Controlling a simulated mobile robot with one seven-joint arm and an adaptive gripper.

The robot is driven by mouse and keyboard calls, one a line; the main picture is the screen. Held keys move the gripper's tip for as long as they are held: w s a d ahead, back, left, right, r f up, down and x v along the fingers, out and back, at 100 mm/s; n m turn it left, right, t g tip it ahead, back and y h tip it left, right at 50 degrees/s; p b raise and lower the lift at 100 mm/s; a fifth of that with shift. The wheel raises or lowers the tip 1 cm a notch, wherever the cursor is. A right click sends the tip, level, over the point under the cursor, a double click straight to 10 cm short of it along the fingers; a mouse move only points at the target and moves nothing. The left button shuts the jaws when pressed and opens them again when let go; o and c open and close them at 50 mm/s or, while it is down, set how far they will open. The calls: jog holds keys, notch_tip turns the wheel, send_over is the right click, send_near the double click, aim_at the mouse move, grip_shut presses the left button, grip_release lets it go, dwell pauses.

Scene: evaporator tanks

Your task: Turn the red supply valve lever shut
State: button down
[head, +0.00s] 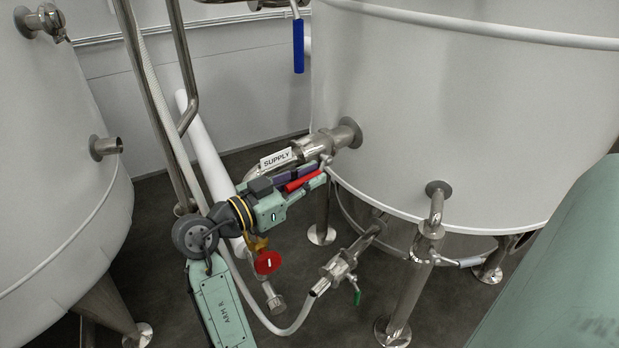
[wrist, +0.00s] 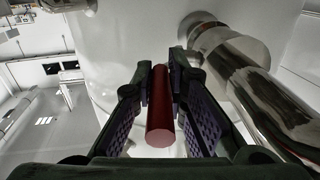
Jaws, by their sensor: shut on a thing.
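The red supply valve lever (head: 303,181) runs along the pipe fitting under the white SUPPLY label (head: 277,158). The steel supply valve (head: 318,146) joins the side of the large white tank (head: 430,100). My gripper (head: 308,178) reaches in from the lower left and is shut on the red lever. In the wrist view the lever (wrist: 160,122) shows as a dark red rod between the two fingers of my gripper (wrist: 159,90), its round end toward the camera. The lever's far end at the valve is hidden in the wrist view.
A blue lever (head: 298,46) hangs above. A red round handwheel (head: 267,262) sits just below my gripper. A green-handled valve (head: 357,296) with a white hose is lower right. Steel pipes rise at the left. A thick steel pipe (wrist: 265,95) passes close right of the fingers.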

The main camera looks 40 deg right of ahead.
jog(key=shift+f, duration=0.15)
jog(key=f+h+b, duration=0.1)
jog(key=b, duration=0.3)
jog(key=shift+f, duration=0.15)
jog(key=h+b, duration=0.1)
jog(key=b, duration=0.4)
jog(key=f+h+b, duration=0.1)
jog(key=h+b, duration=0.1)
jog(key=b, duration=0.3)
jog(key=f+h+b, duration=0.1)
jog(key=b, duration=0.4)
jog(key=shift+d+h, duration=0.4)
jog(key=shift+r+b, duration=0.1)
jog(key=shift+b, duration=0.45)
jog(key=shift+r, duration=0.1)
jog(key=c, duration=1.6)
grip_release()
